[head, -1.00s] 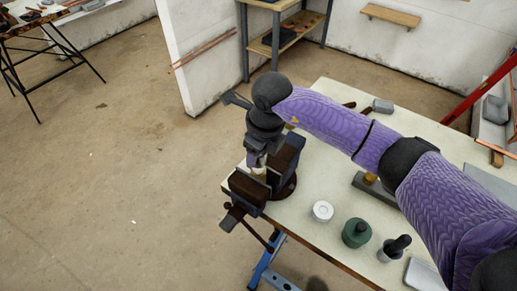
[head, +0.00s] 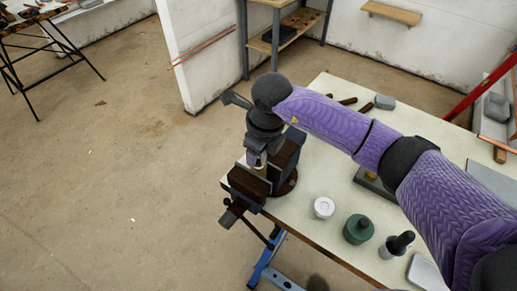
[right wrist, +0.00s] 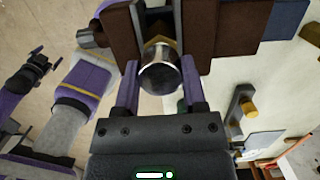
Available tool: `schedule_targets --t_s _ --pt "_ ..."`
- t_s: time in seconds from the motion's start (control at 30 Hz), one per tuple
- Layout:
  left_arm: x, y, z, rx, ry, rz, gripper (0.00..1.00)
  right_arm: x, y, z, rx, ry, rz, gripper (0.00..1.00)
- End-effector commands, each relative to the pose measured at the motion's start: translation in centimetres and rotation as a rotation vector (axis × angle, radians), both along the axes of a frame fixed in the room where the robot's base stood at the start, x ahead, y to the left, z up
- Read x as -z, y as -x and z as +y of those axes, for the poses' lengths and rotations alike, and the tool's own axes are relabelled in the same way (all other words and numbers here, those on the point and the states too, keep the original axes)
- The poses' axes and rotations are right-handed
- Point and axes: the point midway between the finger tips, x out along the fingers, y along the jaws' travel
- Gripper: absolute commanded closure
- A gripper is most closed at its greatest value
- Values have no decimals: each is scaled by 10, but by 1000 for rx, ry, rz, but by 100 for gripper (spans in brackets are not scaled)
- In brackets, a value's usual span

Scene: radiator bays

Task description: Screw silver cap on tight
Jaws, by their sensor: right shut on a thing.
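The silver cap (right wrist: 160,76) is a shiny round piece in the right wrist view, at the end of a brass-coloured fitting (right wrist: 158,42). The fitting stands between the jaws of a brown and dark grey vise (head: 249,184) at the table's left corner. My right gripper (head: 258,160) is above the vise, pointing down. In the right wrist view its two purple fingers (right wrist: 160,86) are shut on the cap, one on each side. The cap's thread is hidden. My left gripper (right wrist: 32,70) seems to show small at the left of that view; its opening is unclear.
On the pale table (head: 298,220) stand a white roll (head: 323,207), a green container (head: 358,229) and a dark-topped bottle (head: 396,245). A grey block (head: 384,102) lies farther back. The floor left of the vise is clear.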

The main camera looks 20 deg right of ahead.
Motion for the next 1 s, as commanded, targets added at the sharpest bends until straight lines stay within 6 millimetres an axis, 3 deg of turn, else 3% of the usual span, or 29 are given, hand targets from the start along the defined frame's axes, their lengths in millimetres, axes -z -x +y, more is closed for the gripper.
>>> schedule_targets --t_s 0.1,0.13,0.3,0.57,0.9,1.0 --pt "0 0 -3 -2 4 0 0 0 0 0 0 0 0 100" --pt "0 0 -3 -2 5 0 0 0 0 0 0 0 0 40" --pt "0 0 -6 -2 9 0 0 0 0 0 0 0 0 5" --pt "-1 0 -5 -2 8 0 0 -4 0 0 0 -1 -1 5" --pt "-9 -1 3 2 -5 -1 0 -80 9 -7 -1 -1 -4 5" --pt "-9 -1 3 2 -6 -1 0 -94 10 -9 -1 -1 -3 5"
